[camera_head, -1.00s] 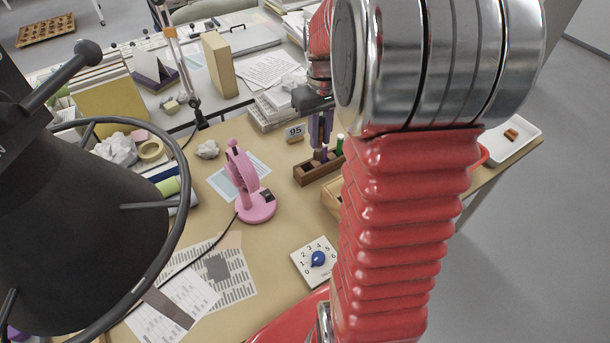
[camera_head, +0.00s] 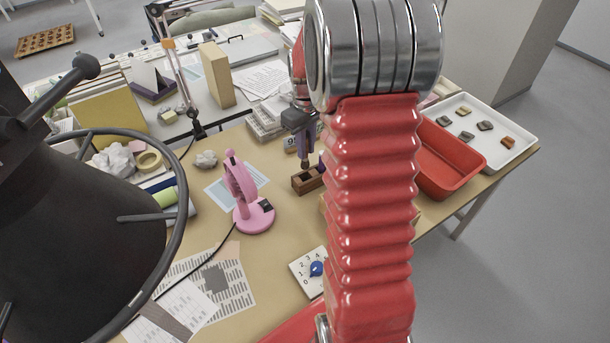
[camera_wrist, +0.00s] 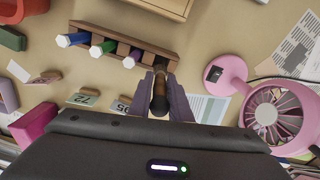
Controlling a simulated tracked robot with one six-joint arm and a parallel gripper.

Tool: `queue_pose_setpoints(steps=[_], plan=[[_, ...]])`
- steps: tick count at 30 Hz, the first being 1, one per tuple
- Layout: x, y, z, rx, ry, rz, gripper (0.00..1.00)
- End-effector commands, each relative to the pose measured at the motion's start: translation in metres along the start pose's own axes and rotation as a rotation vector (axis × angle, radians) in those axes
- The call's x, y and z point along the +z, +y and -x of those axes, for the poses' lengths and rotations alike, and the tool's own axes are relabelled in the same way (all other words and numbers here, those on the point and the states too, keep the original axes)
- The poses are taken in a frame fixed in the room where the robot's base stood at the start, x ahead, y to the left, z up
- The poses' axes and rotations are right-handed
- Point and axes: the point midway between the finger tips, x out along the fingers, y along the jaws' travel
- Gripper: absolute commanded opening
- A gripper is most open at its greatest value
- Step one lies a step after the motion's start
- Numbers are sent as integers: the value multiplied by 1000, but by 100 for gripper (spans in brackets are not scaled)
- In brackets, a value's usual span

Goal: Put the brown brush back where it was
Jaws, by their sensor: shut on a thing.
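The brown brush (camera_wrist: 160,92) is held between the purple fingers of my gripper (camera_wrist: 168,100), which is shut on it. In the wrist view the brush is seen nearly end-on, beside the right end of the wooden rack (camera_wrist: 112,37). I cannot tell whether its tip is inside the rack's end slot. A blue marker (camera_wrist: 72,40), a green marker (camera_wrist: 103,48) and a purple-blue marker (camera_wrist: 132,58) stand in the rack. In the head view my gripper (camera_head: 306,158) is above the rack's left end (camera_head: 304,184); my arm hides the rest.
A pink fan (camera_head: 250,205) stands left of the rack. Number cards (camera_wrist: 82,99) lie near the rack. A red bin (camera_head: 450,160) and a white tray (camera_head: 490,130) with several sherds are at right. The table between fan and dial card (camera_head: 308,270) is clear.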

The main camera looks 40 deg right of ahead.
Motion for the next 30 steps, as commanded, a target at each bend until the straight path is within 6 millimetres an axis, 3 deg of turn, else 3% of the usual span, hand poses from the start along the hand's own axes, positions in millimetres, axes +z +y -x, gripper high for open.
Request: queue_pose_setpoints(steps=[7, 20, 30], plan=[[1, -1, -40, -2, -2, 0, 0], [1, -1, -48, -1, -1, -1, 0], [2, -1, -82, -1, -1, -1, 0]])
